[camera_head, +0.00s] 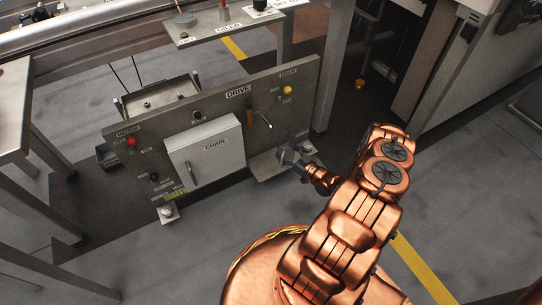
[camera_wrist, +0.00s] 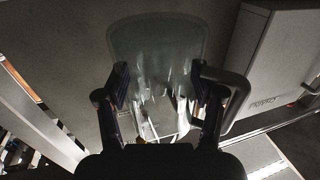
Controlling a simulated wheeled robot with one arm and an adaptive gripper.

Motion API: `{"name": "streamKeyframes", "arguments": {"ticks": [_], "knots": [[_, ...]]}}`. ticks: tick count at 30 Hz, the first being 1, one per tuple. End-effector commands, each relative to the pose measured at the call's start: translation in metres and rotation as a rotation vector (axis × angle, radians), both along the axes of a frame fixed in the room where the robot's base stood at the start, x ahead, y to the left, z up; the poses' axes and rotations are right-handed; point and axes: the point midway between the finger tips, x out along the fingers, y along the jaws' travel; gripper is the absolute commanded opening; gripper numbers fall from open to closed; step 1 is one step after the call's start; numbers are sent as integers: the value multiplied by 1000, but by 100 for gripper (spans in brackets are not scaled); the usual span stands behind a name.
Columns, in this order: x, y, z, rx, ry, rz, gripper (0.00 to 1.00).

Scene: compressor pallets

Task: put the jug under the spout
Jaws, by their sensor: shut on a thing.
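A clear, translucent jug (camera_wrist: 155,35) fills the middle of the wrist view, between the two dark fingers of my gripper (camera_wrist: 160,90). My gripper is shut on it. A dark loop shows at the jug's right; I cannot tell whether it is the jug's handle. In the head view my gripper (camera_head: 291,156) is low by the right part of the DRIVE panel (camera_head: 225,110), and the jug is hard to make out there. A small curved spout (camera_head: 265,121) sticks out of the panel, above and left of my gripper. The jug appears apart from the spout.
A low ledge (camera_head: 262,168) lies at the panel's foot, near my gripper. The CHAIN cover (camera_head: 207,152) with its handle is left of the spout. A yellow knob (camera_head: 287,90) sits under the DRAIN label. Open floor (camera_head: 225,230) lies in front.

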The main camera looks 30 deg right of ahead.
Motion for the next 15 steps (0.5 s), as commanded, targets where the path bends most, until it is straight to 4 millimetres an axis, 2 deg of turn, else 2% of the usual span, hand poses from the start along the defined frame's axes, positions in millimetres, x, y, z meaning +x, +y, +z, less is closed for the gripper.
{"name": "streamKeyframes", "arguments": {"ticks": [1, 6, 15], "knots": [[8, 9, -3, 1, 0, 5, 31], [31, 26, -5, -1, 0, 2, 31], [46, 37, -6, -1, 1, -1, 31]]}}
